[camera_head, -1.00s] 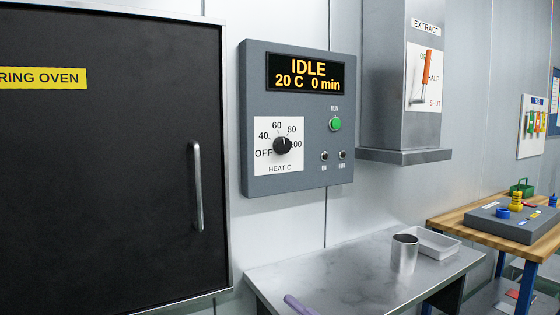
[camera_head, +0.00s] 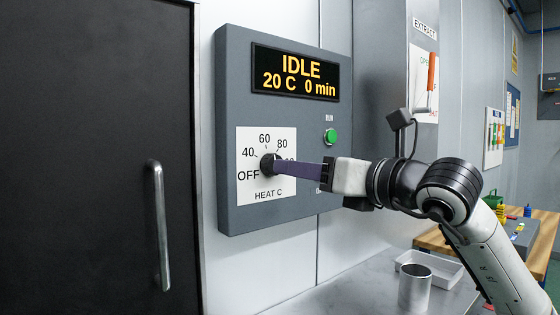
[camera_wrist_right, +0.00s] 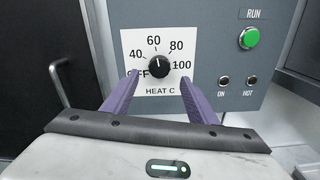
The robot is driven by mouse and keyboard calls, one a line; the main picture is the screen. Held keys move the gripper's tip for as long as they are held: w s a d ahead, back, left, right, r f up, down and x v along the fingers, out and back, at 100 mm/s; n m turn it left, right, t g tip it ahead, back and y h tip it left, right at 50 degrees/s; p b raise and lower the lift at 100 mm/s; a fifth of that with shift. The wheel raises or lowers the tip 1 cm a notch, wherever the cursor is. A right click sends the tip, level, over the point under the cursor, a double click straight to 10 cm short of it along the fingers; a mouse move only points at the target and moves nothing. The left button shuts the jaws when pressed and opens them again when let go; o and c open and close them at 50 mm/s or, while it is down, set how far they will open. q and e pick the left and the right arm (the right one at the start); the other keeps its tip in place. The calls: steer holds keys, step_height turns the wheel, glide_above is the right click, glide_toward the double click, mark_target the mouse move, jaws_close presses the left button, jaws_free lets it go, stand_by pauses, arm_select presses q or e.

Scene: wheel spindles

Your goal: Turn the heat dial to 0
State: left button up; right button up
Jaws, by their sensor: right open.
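The heat dial (camera_head: 267,163) is a black round knob on a white scale plate marked OFF, 40, 60, 80 and 100. It also shows in the right wrist view (camera_wrist_right: 159,66), where its white mark points up, near 60. My right gripper (camera_head: 277,167) reaches in from the right with purple fingers. In the right wrist view its fingers (camera_wrist_right: 159,77) are open, one on each side of the dial, with a gap to the knob on both sides. Whether the fingertips reach the plate is hard to tell. My left gripper is not in view.
The grey control panel (camera_head: 230,95) has a display (camera_head: 295,74) reading IDLE, 20 C, 0 min, and a green RUN button (camera_head: 330,136). The oven door handle (camera_head: 160,225) stands out at left.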

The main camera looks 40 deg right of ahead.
mark_target(267, 162)
steer(key=w+p, duration=0.1)
steer(key=w, duration=0.5)
steer(key=shift+w+a+p, duration=0.15)
steer(key=shift+a+p, duration=0.15)
steer(key=shift+p, duration=0.05)
steer(key=c, duration=1.1)
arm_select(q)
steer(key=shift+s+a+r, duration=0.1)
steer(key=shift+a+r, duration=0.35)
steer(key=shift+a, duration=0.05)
arm_select(e)
steer(key=shift+o, duration=0.2)
steer(key=shift+f, duration=0.1)
